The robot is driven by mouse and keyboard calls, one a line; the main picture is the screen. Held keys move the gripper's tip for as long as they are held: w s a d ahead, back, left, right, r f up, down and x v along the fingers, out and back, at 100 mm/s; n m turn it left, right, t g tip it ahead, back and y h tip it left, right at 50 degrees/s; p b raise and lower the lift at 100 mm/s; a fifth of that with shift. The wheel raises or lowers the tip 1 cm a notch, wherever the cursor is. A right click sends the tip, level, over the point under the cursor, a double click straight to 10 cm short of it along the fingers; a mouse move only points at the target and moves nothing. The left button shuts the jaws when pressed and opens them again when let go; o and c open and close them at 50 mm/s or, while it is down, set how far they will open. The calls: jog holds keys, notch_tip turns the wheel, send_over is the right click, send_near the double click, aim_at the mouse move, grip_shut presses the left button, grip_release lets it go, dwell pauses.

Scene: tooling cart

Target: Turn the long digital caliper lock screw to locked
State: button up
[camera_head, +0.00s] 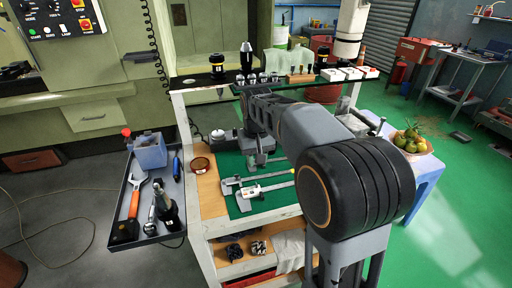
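Two calipers lie on the green mat (237,208) on the cart's top. The rear caliper (262,177) and the front caliper (266,189) are roughly parallel. I cannot tell for sure which is the long digital one. The lock screws are too small to make out, so their positions do not show. My gripper (259,168) points down above the mat, just behind the rear caliper. It appears apart from both calipers and holds nothing visible. The finger gap is too small to judge. My arm covers the right part of the mat.
A side tray (128,205) at left carries a blue bin (150,152), an orange-handled wrench (135,196) and dark tools. A brown round dish (202,164) sits left of the mat. A raised shelf (205,82) with tool holders stands behind. A fruit bowl (424,148) is at right.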

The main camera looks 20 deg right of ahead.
jog(key=shift+r, duration=2)
jog(key=s+f+t+p, duration=0.3)
jog(key=s+f, duration=0.1)
jog(key=s, duration=1.3)
jog(key=shift+f+p, duration=0.15)
jog(key=shift+p, duration=0.25)
jog(key=shift+d, duration=0.1)
